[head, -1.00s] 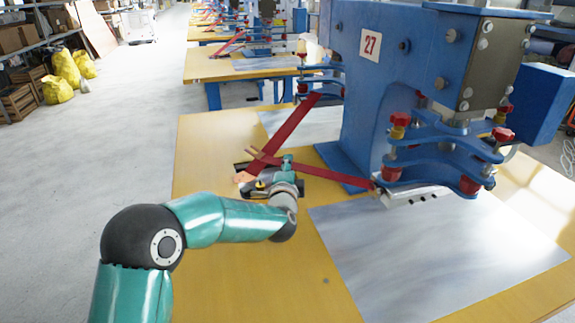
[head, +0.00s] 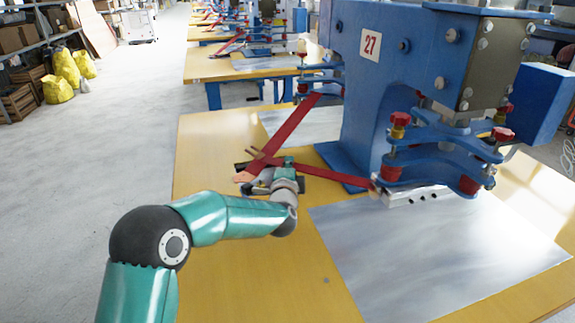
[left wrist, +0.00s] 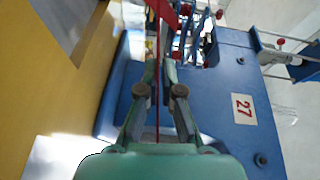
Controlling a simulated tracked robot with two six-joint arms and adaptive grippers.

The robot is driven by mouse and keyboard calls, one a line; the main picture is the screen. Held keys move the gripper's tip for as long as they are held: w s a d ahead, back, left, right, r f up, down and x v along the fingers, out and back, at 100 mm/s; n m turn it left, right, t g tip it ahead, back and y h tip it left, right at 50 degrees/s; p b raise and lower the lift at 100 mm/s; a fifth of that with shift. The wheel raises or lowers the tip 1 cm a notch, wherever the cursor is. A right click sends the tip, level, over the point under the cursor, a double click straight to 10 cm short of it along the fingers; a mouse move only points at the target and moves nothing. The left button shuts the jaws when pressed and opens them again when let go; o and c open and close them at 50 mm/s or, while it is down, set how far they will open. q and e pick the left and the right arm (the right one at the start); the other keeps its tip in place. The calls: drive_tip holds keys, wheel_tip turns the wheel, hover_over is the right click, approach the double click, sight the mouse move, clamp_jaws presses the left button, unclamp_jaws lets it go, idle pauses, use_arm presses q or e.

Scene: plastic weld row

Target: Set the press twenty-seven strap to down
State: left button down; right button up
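The blue press (head: 362,100) bears the number 27 (head: 371,46), which also shows in the left wrist view (left wrist: 243,108). Two red straps show at its left. One strap (head: 288,128) slants from high on the press's far side down to the left. The other strap (head: 332,176) runs from the low front of the press out to the left. They cross in the picture near my left gripper (head: 254,178). In the left wrist view, a red strap (left wrist: 158,85) passes edge-on between the fingers, with gaps seeming to show beside it. My right gripper is out of view.
A metal sheet (head: 425,255) lies on the yellow table (head: 225,145) in front of the press. Red-knobbed clamps (head: 440,150) stand out from the press's front. More presses and tables line the back.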

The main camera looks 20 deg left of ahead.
use_arm(q)
drive_tip(key=f+n, duration=0.1)
drive_tip(key=f, duration=0.1)
drive_tip(key=d+f+n+g, duration=0.1)
drive_tip(key=f, duration=0.2)
drive_tip(key=d+f+n+h, duration=0.1)
drive_tip(key=f, duration=0.2)
drive_tip(key=shift+s+f+g, duration=0.1)
drive_tip(key=shift+s+g, duration=0.2)
drive_tip(key=c, duration=1.4)
unclamp_jaws()
drive_tip(key=shift+o, duration=0.2)
drive_tip(key=shift+s, duration=0.15)
drive_tip(key=v, duration=1.1)
drive_tip(key=shift+s, duration=0.3)
